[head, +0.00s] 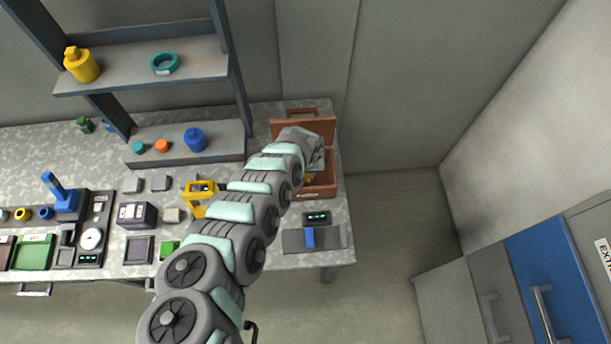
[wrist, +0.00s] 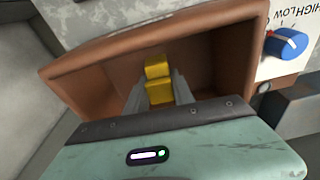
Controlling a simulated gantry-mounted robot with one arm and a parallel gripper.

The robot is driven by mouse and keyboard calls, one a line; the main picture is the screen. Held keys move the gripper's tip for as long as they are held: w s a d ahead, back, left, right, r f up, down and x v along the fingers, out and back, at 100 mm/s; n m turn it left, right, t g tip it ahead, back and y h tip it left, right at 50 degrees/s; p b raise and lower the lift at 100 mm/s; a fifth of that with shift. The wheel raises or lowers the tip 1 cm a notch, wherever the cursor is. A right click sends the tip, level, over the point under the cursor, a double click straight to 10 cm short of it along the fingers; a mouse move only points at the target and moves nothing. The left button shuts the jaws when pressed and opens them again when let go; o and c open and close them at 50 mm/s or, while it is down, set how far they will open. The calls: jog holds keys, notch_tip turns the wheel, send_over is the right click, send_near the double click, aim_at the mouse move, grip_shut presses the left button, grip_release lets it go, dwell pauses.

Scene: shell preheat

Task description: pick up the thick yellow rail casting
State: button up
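The yellow casting (wrist: 158,88) is a stepped, blocky piece inside the brown box, in the middle of the wrist view. A small bit of yellow (head: 309,178) shows in the box in the head view, beside my gripper (head: 316,170). In the wrist view my gripper (wrist: 160,82) has its two grey fingers down in the box, one on each side of the casting. They are close to it, but I cannot tell whether they touch it. My gripper's body hides the near part of the casting and of the box.
The brown box (head: 330,190) stands at the bench's right end with its lid (head: 290,127) up. Its walls (wrist: 72,80) stand around my fingers. A panel with a blue knob (wrist: 287,43) is close beside it. A yellow frame (head: 190,207) is left of my arm.

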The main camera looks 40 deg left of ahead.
grip_shut()
dwell(0.5)
